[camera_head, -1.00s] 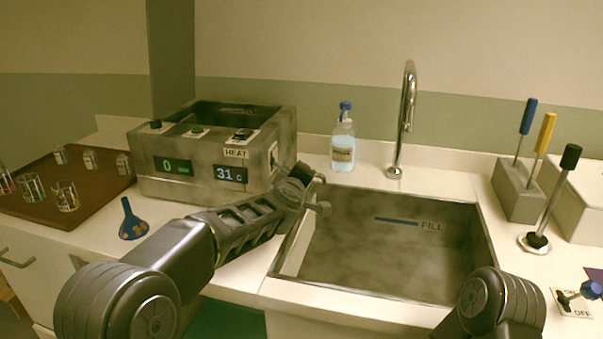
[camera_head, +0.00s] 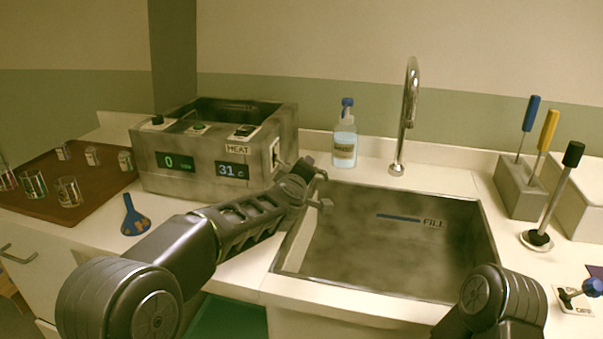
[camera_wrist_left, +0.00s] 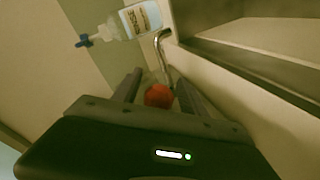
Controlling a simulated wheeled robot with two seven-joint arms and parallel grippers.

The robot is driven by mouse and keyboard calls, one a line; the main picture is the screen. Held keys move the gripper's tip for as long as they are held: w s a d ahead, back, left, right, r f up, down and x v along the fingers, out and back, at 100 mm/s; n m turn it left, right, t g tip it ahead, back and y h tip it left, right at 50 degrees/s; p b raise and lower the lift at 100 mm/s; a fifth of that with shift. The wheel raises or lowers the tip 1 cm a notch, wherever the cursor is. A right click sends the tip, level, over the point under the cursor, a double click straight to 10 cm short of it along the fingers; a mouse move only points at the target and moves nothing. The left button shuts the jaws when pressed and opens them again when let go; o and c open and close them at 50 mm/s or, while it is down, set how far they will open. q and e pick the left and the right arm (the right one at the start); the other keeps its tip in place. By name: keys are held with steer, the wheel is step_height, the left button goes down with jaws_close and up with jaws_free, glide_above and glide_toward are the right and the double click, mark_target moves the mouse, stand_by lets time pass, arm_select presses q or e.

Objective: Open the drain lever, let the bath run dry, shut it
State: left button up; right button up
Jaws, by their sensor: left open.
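The steel bath (camera_head: 205,183) stands on the counter at the left, with displays reading 0 and 31 C and a HEAT label. Its inside looks dark, and I cannot tell the liquid level. My left gripper (camera_head: 323,189) is at the bath's right side, open. In the left wrist view, a red knob (camera_wrist_left: 158,96) on a bent metal rod, apparently the drain lever (camera_wrist_left: 163,58), shows between the open fingers (camera_wrist_left: 160,88). The fingers are not closed on it. The lever is not clearly visible in the head view. My right gripper is out of frame.
A sink (camera_head: 375,250) marked FILL lies right of the bath, with a tap (camera_head: 408,115) behind it. A labelled bottle (camera_head: 345,145) stands behind the left gripper. A blue funnel (camera_head: 134,217) and a brown tray (camera_head: 100,196) of glasses lie left. A black-knobbed lever (camera_head: 556,195) stands right.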

arm_select(q)
steer(key=shift+b+v, duration=0.3)
steer(key=shift+v, duration=3.55)
steer(key=shift+f, duration=0.1)
